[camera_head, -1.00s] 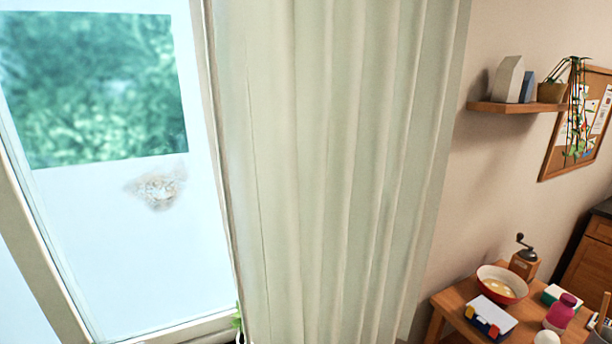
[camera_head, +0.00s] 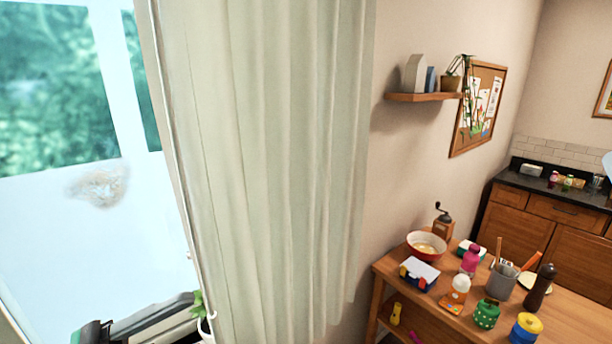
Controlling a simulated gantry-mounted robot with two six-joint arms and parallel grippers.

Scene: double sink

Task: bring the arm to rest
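Neither of my grippers can be made out in the head view. No sink shows either. A window with a brown smudge (camera_head: 98,186) on its pane fills the left, and a long pale green curtain (camera_head: 262,170) hangs beside it. A grey and black object (camera_head: 150,322), partly cut off, shows at the lower left; I cannot tell what it is.
A wooden table (camera_head: 570,318) at the lower right holds a red-rimmed bowl (camera_head: 426,245), a grinder (camera_head: 443,222), a grey utensil pot (camera_head: 501,281), a pepper mill (camera_head: 539,288) and several jars. A wall shelf (camera_head: 423,97) is above. Wooden cabinets (camera_head: 520,232) stand at the far right.

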